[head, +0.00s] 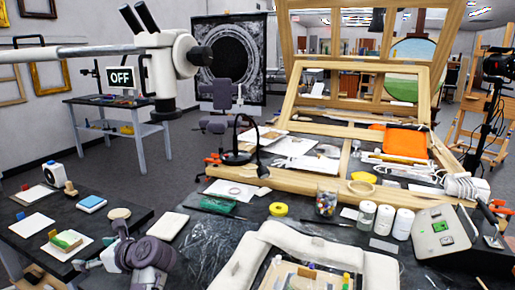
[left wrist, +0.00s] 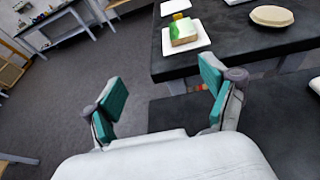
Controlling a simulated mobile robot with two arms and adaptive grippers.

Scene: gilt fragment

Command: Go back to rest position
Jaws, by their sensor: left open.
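My left gripper (head: 101,248) is low at the left in the head view, beside the near edge of the dark side table. In the left wrist view its two teal-padded fingers (left wrist: 161,92) stand wide apart with nothing between them, only floor and table edge behind. My right gripper does not show in either view.
The dark side table (head: 20,250) holds a green-and-tan block (head: 68,240) on a white tile, also seen in the left wrist view (left wrist: 184,30), and a round tan disc (head: 119,213). A white padded frame (head: 250,255) lies on the cluttered main bench. A microscope (head: 165,60) overhangs.

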